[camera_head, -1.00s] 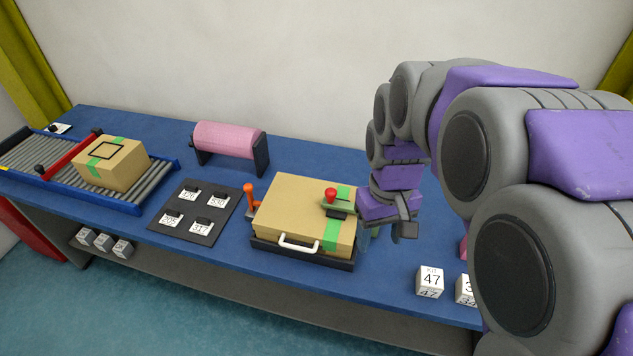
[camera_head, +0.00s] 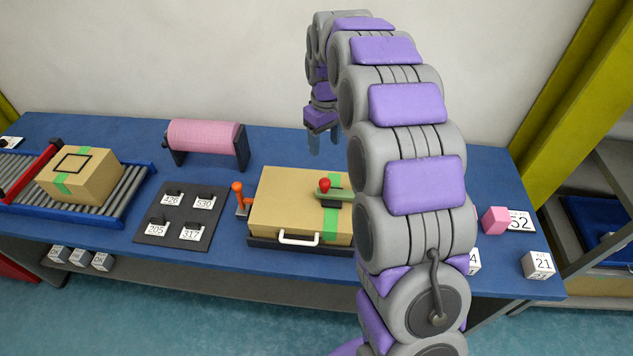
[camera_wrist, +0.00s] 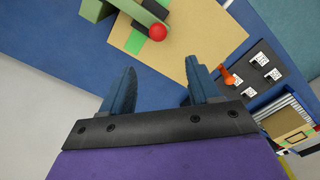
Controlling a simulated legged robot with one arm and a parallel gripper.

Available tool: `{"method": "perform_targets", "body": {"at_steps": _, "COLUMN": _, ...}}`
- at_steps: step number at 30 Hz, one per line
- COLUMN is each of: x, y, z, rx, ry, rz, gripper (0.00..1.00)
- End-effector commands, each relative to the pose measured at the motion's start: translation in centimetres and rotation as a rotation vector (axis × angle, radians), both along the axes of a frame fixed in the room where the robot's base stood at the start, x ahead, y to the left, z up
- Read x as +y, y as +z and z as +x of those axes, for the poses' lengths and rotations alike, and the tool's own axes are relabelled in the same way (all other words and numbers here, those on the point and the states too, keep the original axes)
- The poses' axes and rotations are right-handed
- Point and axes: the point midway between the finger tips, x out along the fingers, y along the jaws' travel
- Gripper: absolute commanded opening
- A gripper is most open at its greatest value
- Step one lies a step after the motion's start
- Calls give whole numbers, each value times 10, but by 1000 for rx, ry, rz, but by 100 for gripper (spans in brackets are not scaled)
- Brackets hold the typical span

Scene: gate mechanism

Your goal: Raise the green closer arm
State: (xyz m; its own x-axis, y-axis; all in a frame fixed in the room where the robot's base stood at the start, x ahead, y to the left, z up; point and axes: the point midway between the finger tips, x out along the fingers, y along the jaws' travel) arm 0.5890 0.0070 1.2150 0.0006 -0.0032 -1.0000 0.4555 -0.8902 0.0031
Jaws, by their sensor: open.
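The green closer arm (camera_head: 334,194) lies across the top of a cardboard box (camera_head: 283,200), with a red ball knob (camera_head: 325,184) at its left end. In the wrist view the green arm (camera_wrist: 140,10) is at the top edge, partly cut off, with the red ball (camera_wrist: 157,32) at its end. My gripper (camera_head: 326,146) is open and empty, behind and above the box in the head view. In the wrist view its two fingers (camera_wrist: 163,74) are spread, below and apart from the red ball. My arm hides the right edge of the box.
An orange lever (camera_head: 239,197) stands left of the box, and a white handle (camera_head: 299,239) is at its front. A pink roller (camera_head: 204,136), a dark panel with numbered tags (camera_head: 180,216) and a roller conveyor with a box (camera_head: 81,176) are to the left. Numbered cubes (camera_head: 538,265) lie right.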

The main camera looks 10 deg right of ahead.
Motion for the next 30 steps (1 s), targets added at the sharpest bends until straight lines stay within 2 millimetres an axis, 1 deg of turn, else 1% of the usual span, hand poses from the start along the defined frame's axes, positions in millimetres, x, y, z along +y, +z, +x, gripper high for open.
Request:
{"method": "perform_targets", "body": {"at_steps": 3, "x": 0, "y": -19, "z": 0, "rx": 2, "ry": -2, "rz": -1, "gripper": 61}}
{"method": "perform_targets", "body": {"at_steps": 13, "x": 18, "y": -86, "z": 0, "rx": 4, "ry": 0, "rz": -18, "gripper": 61}}
{"method": "perform_targets", "body": {"at_steps": 16, "x": 16, "y": -106, "z": -1, "rx": 7, "ry": 0, "rz": -16, "gripper": 61}}
{"method": "perform_targets", "body": {"at_steps": 21, "x": 7, "y": -136, "z": -1, "rx": 6, "ry": -3, "rz": -8, "gripper": 61}}
{"method": "perform_targets", "body": {"at_steps": 25, "x": 2, "y": -154, "z": 0, "rx": 5, "ry": -3, "rz": -3, "gripper": 61}}
{"method": "perform_targets", "body": {"at_steps": 30, "x": 6, "y": -165, "z": 0, "rx": 4, "ry": -2, "rz": -7, "gripper": 61}}
